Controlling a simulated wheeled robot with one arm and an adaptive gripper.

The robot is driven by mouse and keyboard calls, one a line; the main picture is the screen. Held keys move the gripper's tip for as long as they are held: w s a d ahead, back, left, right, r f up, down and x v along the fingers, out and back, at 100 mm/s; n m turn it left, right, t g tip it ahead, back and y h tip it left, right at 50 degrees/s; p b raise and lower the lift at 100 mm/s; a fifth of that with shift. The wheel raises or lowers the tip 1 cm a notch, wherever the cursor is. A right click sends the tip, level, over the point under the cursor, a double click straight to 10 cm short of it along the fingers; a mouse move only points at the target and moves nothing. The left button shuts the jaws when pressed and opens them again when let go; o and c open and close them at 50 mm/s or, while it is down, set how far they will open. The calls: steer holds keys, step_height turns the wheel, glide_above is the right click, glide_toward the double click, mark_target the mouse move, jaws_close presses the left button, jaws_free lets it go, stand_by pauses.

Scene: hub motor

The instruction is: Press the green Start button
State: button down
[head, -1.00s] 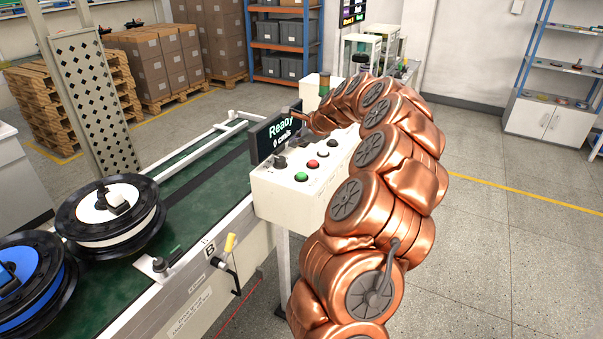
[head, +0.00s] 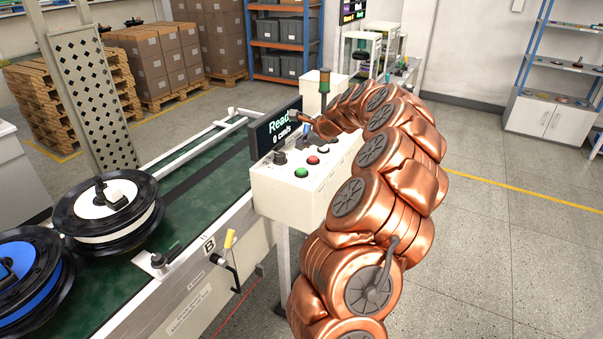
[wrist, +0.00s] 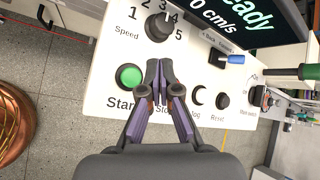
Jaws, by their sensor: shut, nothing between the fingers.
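The green Start button (head: 301,173) sits at the front left of the white control box (head: 276,192) in the head view. In the wrist view the green button (wrist: 129,76) is round, above the "Start" label and just left of my fingertips. In the head view the fingers are small and hard to make out.
The red button (head: 313,160) lies beside the green one. A display (head: 276,128) stands behind the panel. The "Jog" button (wrist: 198,94) and "Reset" button (wrist: 223,100) are to the right. The green conveyor (head: 170,205) carries wheel hubs on the left.

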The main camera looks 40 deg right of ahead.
mark_target(302, 170)
step_height(302, 170, down, 4)
steer(key=shift+r+b, duration=0.15)
steer(key=shift+b, duration=0.75)
steer(key=shift+f, duration=1.15)
steer(key=shift+f, duration=0.1)
steer(key=shift+f, duration=0.35)
steer(key=shift+f+b, duration=0.3)
steer(key=shift+f, duration=0.25)
stand_by(0.6)
steer(key=shift+r, duration=0.1)
steer(key=shift+r+p, duration=0.75)
steer(key=shift+r, duration=0.2)
steer(key=shift+r, duration=0.1)
